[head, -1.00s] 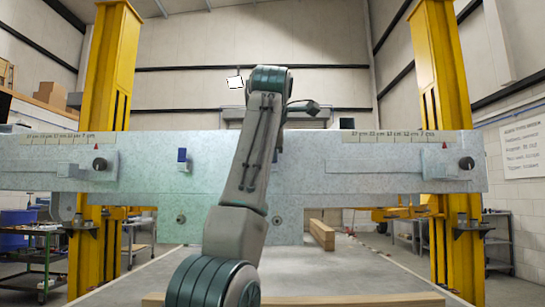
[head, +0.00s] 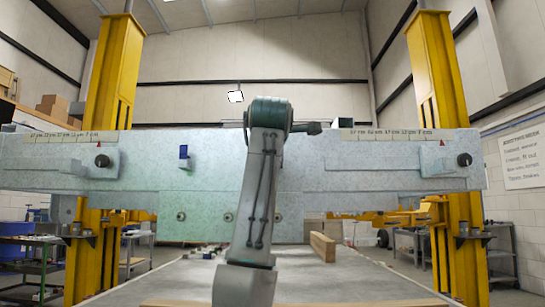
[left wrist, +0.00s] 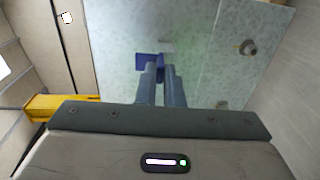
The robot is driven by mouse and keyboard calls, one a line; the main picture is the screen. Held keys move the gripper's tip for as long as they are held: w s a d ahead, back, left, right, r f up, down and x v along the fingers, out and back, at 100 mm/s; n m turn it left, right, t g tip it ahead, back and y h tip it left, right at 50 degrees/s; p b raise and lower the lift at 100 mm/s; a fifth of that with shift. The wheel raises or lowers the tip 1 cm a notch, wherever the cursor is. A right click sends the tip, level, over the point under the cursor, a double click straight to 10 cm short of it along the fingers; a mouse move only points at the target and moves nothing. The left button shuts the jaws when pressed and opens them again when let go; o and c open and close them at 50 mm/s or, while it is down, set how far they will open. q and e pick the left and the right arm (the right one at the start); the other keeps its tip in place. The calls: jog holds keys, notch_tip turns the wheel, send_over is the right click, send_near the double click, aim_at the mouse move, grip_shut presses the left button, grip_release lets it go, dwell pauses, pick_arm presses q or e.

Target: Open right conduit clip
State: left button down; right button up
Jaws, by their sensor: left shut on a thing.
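A blue conduit clip (head: 183,152) sits on the left part of the pale metal frame plate (head: 210,205) in the head view, with no gripper at it. In the left wrist view, the fingers of my left gripper (left wrist: 160,68) are shut on another blue clip (left wrist: 146,61) at the plate. This is the right conduit clip. The fingers cover part of it, so I cannot tell how far its flap is open. In the head view my arm hides this clip and the gripper. My right gripper is not in view.
Yellow posts (head: 116,70) and (head: 437,80) stand at both sides. Round dark knobs (head: 102,161) and (head: 464,160) stick out near the plate's ends. A bolt (left wrist: 247,48) stands out to the right of the clip. A wooden beam (head: 323,247) lies below.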

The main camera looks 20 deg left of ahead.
pick_arm(q)
jog(key=shift+w+f+t+y+b, duration=0.1)
jog(key=shift+f+t+y+b, duration=0.35)
jog(key=shift+t, duration=0.55)
jog(key=shift+f+t+y+b, duration=0.15)
jog(key=shift+f+t+b, duration=0.2)
jog(key=shift+f+t, duration=0.45)
jog(key=shift+r+t, duration=0.2)
jog(key=shift+t, duration=0.2)
jog(key=c, duration=1.6)
grip_release()
jog(key=shift+o, duration=0.2)
jog(key=v, duration=1)
jog(key=shift+s, duration=0.4)
jog(key=shift+d+f, duration=0.1)
